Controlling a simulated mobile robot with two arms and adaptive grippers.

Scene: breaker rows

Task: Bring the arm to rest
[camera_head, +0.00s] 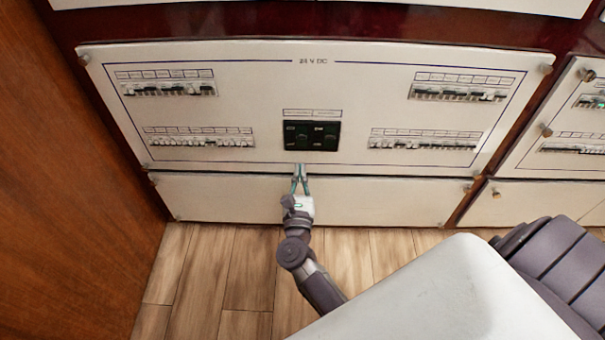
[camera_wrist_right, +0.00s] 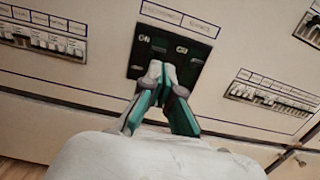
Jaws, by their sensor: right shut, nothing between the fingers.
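My right gripper (camera_head: 300,172) is at the lower middle of the cream 24 V DC panel (camera_head: 250,103) in the head view, just below the black switch module (camera_head: 311,135). Its teal fingers are shut with nothing between them. In the right wrist view the closed fingertips (camera_wrist_right: 158,72) overlap the lower part of the black module (camera_wrist_right: 150,48); whether they touch it I cannot tell. My left gripper is not in view.
Breaker rows lie on the panel at upper left (camera_head: 168,89), lower left (camera_head: 200,142), upper right (camera_head: 457,94) and lower right (camera_head: 423,146). A wooden wall (camera_head: 70,170) stands at the left. The plank floor (camera_head: 220,275) is clear below the panel.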

